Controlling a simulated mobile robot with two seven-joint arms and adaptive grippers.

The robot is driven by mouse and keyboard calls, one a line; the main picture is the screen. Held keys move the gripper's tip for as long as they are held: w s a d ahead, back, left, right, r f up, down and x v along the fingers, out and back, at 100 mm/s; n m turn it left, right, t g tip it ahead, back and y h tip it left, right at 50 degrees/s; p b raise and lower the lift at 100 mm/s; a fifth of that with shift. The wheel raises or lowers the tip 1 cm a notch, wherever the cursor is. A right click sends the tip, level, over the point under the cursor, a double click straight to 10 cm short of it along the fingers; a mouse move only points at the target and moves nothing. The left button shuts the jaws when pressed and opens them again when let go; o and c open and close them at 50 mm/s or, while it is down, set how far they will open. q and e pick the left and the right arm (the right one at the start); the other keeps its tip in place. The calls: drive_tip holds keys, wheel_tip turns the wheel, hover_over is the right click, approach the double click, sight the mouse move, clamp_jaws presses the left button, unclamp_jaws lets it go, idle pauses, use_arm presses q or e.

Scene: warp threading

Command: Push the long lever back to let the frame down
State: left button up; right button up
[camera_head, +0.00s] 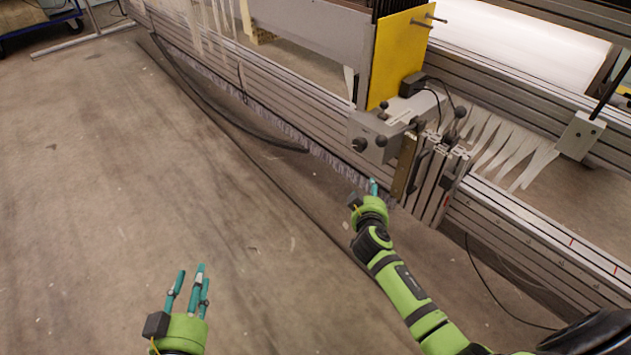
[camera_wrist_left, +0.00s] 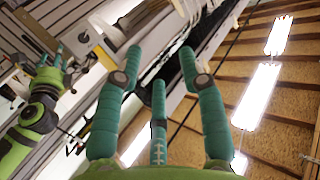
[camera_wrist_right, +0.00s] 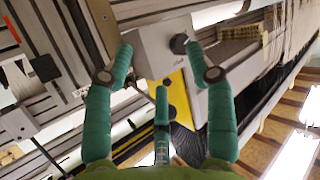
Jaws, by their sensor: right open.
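I cannot tell for sure which part is the long lever. A grey box (camera_head: 372,138) with black knobs sits on the machine's near side, right of centre in the head view. One black knob (camera_head: 360,144) sticks out from its front face; a round black knob (camera_wrist_right: 180,43) shows between the fingers in the right wrist view, apparently without contact. My right gripper (camera_head: 373,187) is open, just below the box and left of the upright metal profiles. My left gripper (camera_head: 190,287) is open and empty over bare floor, far from the machine, with fingers apart in the left wrist view (camera_wrist_left: 158,70).
A yellow panel (camera_head: 398,55) stands above the box. Ribbed metal rails (camera_head: 230,80) run across the machine's near side. A long black bar or hose (camera_head: 215,103) lies beside them. White strips (camera_head: 505,150) hang at right. The floor (camera_head: 110,190) at left is clear.

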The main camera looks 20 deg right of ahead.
sight(381, 144)
drive_tip(key=d+r+m+t+h+b, duration=0.1)
drive_tip(key=r, duration=0.2)
drive_tip(key=w+d+r+m+t+h+b, duration=0.1)
drive_tip(key=r+b, duration=0.1)
drive_tip(key=r, duration=0.2)
drive_tip(key=w+d+r+m+h+b, duration=0.1)
drive_tip(key=r+b, duration=0.1)
drive_tip(key=r, duration=0.1)
drive_tip(key=shift+r+m+t+h, duration=0.2)
drive_tip(key=shift+m+t+h, duration=0.1)
drive_tip(key=shift+t, duration=0.1)
drive_tip(key=b+x, duration=0.1)
drive_tip(key=x, duration=0.5)
drive_tip(key=shift+w, duration=0.15)
use_arm(q)
drive_tip(key=s+r+m+t+h, duration=0.1)
drive_tip(key=s+r+t+h, duration=0.1)
drive_tip(key=r, duration=0.7)
drive_tip(key=s+d+r+m+t+h, duration=0.1)
drive_tip(key=s+r+t+h, duration=0.2)
drive_tip(key=r, duration=0.6)
drive_tip(key=s+t, duration=0.2)
drive_tip(key=shift+s+t, duration=0.3)
drive_tip(key=shift+s, duration=0.1)
use_arm(e)
drive_tip(key=shift+w+d, duration=0.15)
drive_tip(key=shift+w, duration=0.05)
